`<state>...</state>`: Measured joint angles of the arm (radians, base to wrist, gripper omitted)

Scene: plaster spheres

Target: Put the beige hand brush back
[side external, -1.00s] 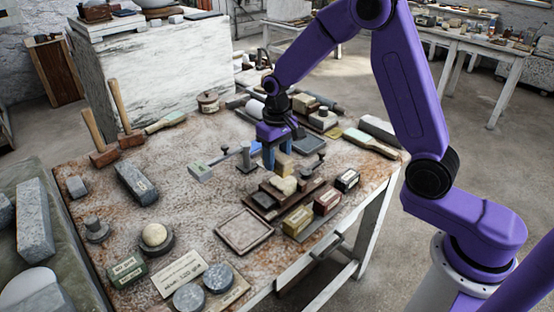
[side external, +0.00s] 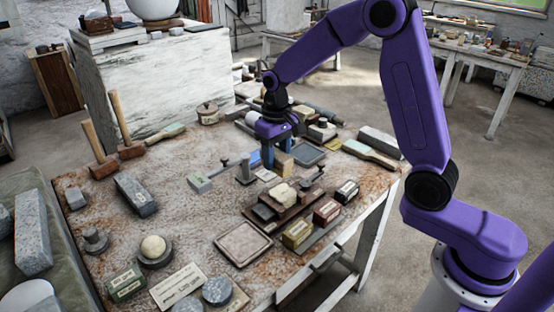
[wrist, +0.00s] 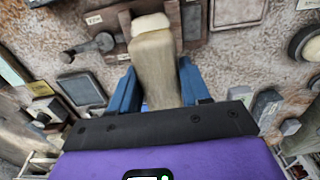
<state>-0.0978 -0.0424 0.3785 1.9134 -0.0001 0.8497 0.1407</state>
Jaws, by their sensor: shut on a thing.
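My gripper (side external: 275,160) is shut on the beige hand brush (side external: 285,165), which hangs between its blue fingers above the worktable. In the wrist view my gripper (wrist: 155,95) has the brush (wrist: 155,65) as a pale, elongated block between the fingers. Its far end lies in front of a cream lump (wrist: 151,22). In the side view this cream lump (side external: 283,193) sits on a dark wooden stand (side external: 270,213), just in front of the gripper. The brush's lower end shows no clear contact with the stand.
Small labelled boxes (side external: 297,232) stand right of the stand, and a square shallow tray (side external: 243,244) lies front left. A grey weight (side external: 244,172) stands left of the gripper. A green-and-wood brush (side external: 370,153) lies at the right. Bare tabletop (side external: 195,225) shows at the left middle.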

